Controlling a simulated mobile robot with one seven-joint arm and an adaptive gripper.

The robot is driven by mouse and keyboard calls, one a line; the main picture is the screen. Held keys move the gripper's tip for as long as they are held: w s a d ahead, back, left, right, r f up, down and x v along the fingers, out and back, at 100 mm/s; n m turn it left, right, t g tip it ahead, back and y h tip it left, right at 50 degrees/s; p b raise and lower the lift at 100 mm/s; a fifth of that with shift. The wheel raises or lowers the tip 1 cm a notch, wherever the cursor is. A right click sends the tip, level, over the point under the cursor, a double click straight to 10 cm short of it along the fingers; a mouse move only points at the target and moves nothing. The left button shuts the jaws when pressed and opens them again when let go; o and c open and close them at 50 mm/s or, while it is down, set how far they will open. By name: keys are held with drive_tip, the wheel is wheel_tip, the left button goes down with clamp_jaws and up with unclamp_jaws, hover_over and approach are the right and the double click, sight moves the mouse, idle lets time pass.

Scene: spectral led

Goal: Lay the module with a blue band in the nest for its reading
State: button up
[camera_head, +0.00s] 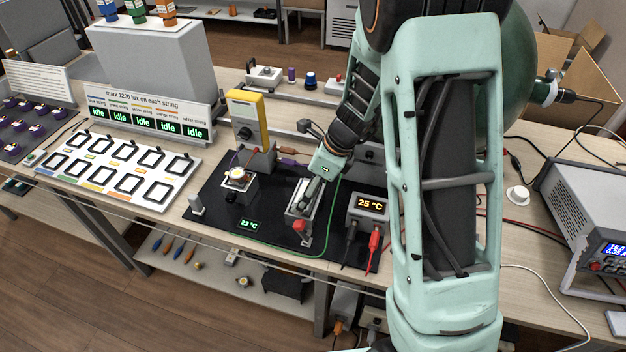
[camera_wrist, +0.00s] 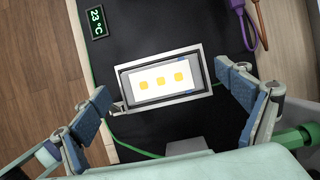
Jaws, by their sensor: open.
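The module (camera_wrist: 158,79) is a white plate with three yellow squares and small blue marks at its right end. In the wrist view it lies inside the rectangular grey-rimmed nest (camera_wrist: 203,62), roughly in line with its walls. I cannot tell whether it is fully seated. My gripper (camera_wrist: 163,105) is open, with one blue-padded finger on each side of the nest and clear of the module. In the head view my gripper (camera_head: 312,192) is low over the nest (camera_head: 292,208) on the black mat, and it mostly hides the module.
A red-handled part (camera_head: 300,226) stands at the nest's front. A small 23 °C display (camera_head: 248,225) and a lit round fixture (camera_head: 237,176) are to the left. A green cable (camera_head: 330,225) runs beside the nest.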

drive_tip(key=shift+a+f, duration=0.15)
drive_tip(key=shift+f, duration=0.25)
drive_tip(key=shift+w+r, duration=0.1)
drive_tip(key=c, duration=1.4)
